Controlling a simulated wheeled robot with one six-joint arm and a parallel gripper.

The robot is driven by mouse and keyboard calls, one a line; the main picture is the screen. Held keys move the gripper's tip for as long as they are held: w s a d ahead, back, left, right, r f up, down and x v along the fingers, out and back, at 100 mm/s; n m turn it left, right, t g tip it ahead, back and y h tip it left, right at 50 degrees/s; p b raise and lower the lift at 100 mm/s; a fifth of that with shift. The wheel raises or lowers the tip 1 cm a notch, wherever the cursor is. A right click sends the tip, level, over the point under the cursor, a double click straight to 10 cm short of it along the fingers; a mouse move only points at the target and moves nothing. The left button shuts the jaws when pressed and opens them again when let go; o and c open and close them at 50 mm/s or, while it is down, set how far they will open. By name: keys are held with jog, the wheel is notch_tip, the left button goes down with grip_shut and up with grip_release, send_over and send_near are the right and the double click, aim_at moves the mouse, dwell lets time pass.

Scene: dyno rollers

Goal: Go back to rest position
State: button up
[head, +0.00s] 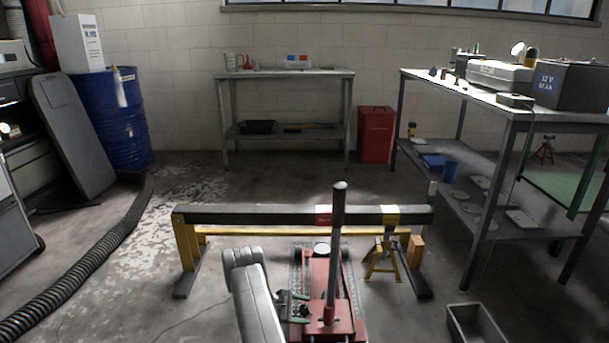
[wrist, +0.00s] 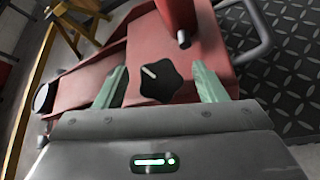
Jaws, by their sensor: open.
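My gripper (head: 297,308) is low over the red floor jack (head: 340,325), with my arm coming in from the left. In the wrist view my gripper (wrist: 158,76) is open, one green finger on each side of a black star-shaped knob (wrist: 161,82) on the red jack body (wrist: 140,45). Gaps show between the knob and both fingers. I cannot tell how far the fingers are above the jack. The jack's handle (head: 338,240) stands upright. Its round saddle (head: 321,249) is at the far end, near the beam.
A dark beam (head: 250,215) on yellow legs spans the floor just beyond the jack. A yellow jack stand (head: 384,262) is at its right. A grey bin (head: 475,323) stands front right, a workbench (head: 500,110) at right. A black hose (head: 90,258) lies left.

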jog(key=shift+d+f, duration=0.2)
jog(key=shift+d, duration=0.1)
jog(key=shift+a+r, duration=0.1)
jog(key=p+v, duration=0.4)
jog(key=v, duration=0.9)
jog(key=b+x, duration=0.4)
jog(key=x, duration=0.9)
jog(key=shift+d+f, duration=0.25)
jog(key=shift+f, duration=0.05)
jog(key=shift+a+r+n+t, duration=0.15)
jog(key=shift+n+t, duration=0.15)
jog(key=shift+n, duration=0.25)
jog(key=shift+a+r+n+t, duration=0.1)
jog(key=shift+n+t, duration=0.2)
jog(key=shift+n, duration=0.25)
jog(key=n+t, duration=0.1)
jog(key=n, duration=0.2)
jog(key=n+t+y, duration=0.1)
jog(key=n+t, duration=0.1)
jog(key=n, duration=0.2)
jog(key=shift+d, duration=0.1)
jog(key=p+v, duration=0.4)
jog(key=v, duration=0.8)
jog(key=shift+s+a+n+t, duration=0.25)
jog(key=shift+s+n+t, duration=0.05)
jog(key=shift+s+t, duration=0.1)
